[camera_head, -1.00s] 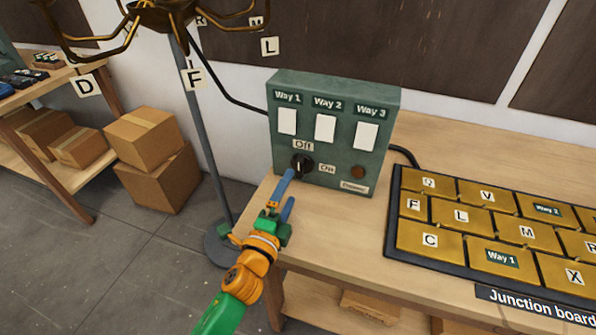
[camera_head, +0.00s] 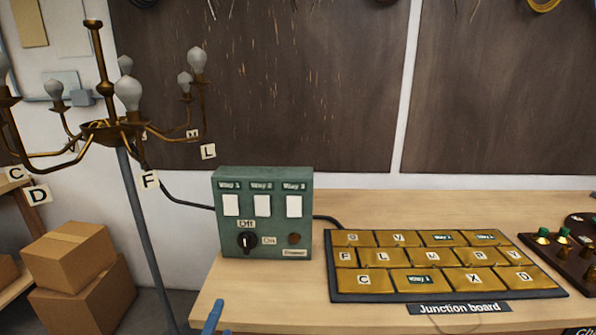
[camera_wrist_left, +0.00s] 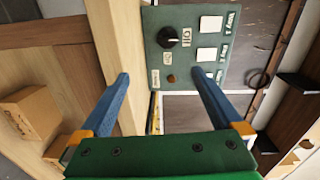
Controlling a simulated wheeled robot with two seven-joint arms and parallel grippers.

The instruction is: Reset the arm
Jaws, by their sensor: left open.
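My left gripper (camera_wrist_left: 158,98) is open and empty in the left wrist view, its two blue fingers apart. In the head view only a blue fingertip (camera_head: 213,318) shows at the bottom edge, in front of the bench's near left part. The green switch box (camera_head: 220,180) stands on the bench with Way 1, Way 2 and Way 3 labels over three white switches. Its black knob (camera_head: 247,243) sits below the Off label. The box also shows beyond the fingers in the left wrist view (camera_wrist_left: 190,55), apart from them. My right gripper is not in view.
The junction board (camera_head: 420,292) with gold lettered tiles lies right of the box. A brass chandelier (camera_head: 108,130) with bulbs hangs on a grey stand at left. Cardboard boxes (camera_head: 75,260) are on the left. A dark panel with coloured knobs (camera_head: 570,250) is at far right.

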